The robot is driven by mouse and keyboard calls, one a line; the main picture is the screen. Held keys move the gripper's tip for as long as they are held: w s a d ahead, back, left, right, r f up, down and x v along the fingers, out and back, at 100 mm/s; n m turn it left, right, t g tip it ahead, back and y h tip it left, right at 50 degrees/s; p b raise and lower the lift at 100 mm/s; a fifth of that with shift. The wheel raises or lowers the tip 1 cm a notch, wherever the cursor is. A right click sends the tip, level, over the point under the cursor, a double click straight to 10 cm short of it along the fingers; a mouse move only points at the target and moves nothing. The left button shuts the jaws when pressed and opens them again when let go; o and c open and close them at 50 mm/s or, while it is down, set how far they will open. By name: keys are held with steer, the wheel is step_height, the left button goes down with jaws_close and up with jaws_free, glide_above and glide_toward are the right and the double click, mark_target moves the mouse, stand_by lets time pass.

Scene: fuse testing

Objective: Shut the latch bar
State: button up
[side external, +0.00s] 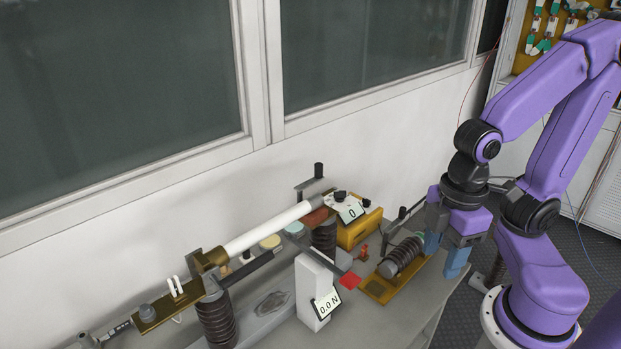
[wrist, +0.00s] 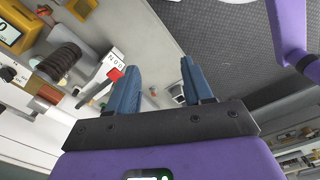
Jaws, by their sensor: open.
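A white tube fuse (side external: 268,229) lies sloping across ribbed brown insulators (side external: 216,318) on the bench in the side view. A dark bar (side external: 247,269) runs beside the tube near its lower left end; it may be the latch bar, but I cannot tell for sure. A dark crank-like handle (side external: 318,172) stands at the tube's upper right end. My gripper (side external: 446,258) is open and empty, pointing down at the right end of the bench, well apart from the tube. Its blue fingers also show in the wrist view (wrist: 160,70), with nothing between them.
A grey post with a "0.0 N" display (side external: 316,292) and a red pad (side external: 350,281) stand mid-bench. A yellow meter (side external: 358,231) is behind. A ribbed insulator on a brass plate (side external: 402,258) is just left of my gripper. Dark floor (side external: 571,238) lies right.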

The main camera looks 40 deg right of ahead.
steer(key=w+a+r+m, duration=0.2)
steer(key=w+r, duration=0.2)
steer(key=w, duration=0.8)
steer(key=w+a+r+m, duration=0.2)
steer(key=w+r+m, duration=0.15)
steer(key=w, duration=0.75)
step_height(320, 180, up, 3)
steer(key=m, duration=0.4)
glide_above(319, 164)
step_height(319, 164, down, 17)
steer(key=shift+s+r, duration=0.1)
steer(key=shift+r, duration=0.1)
jaws_close()
